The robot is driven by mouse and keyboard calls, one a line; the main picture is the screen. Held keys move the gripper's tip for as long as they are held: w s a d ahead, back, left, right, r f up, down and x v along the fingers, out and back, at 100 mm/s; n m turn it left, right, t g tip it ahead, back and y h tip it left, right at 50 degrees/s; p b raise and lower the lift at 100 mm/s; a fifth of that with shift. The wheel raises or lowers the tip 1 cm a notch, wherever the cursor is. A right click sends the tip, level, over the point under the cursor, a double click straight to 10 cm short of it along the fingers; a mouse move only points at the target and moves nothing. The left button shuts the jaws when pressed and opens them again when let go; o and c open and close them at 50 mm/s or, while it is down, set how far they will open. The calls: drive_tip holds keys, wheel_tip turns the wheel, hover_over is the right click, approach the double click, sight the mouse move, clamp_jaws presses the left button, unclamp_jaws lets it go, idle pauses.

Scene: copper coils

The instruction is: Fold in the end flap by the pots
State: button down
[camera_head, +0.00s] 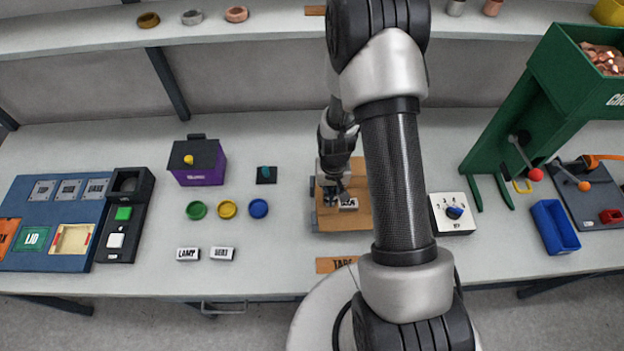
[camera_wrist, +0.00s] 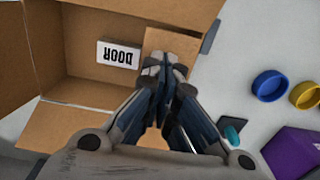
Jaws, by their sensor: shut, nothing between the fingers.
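An open cardboard box stands mid-table in the head view (camera_head: 358,215), partly hidden by my arm. The wrist view shows its inside (camera_wrist: 85,85), with a white DOOR block (camera_wrist: 118,55) lying in it. The end flap (camera_wrist: 175,42) on the pots' side shows just beyond my fingertips and reaches over part of the opening. My gripper (camera_wrist: 168,62) is shut and empty, its tips at this flap; I cannot tell whether they touch. A blue pot (camera_head: 258,208), yellow pot (camera_head: 228,209) and green pot (camera_head: 197,210) stand left of the box.
A long side flap (camera_wrist: 65,132) lies outward. Left are a purple box (camera_head: 197,162), a teal knob on a dark pad (camera_head: 266,174), and LAMP (camera_head: 188,254) and a second label block (camera_head: 222,254). A dial box (camera_head: 453,213) stands right. A TAPE strip (camera_head: 337,264) lies in front.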

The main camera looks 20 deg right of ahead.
wheel_tip(320, 180, up, 8)
drive_tip(key=p, duration=0.5)
drive_tip(key=shift+w+a+r, duration=0.15)
drive_tip(key=shift+w+r, duration=0.05)
drive_tip(key=shift+r, duration=0.05)
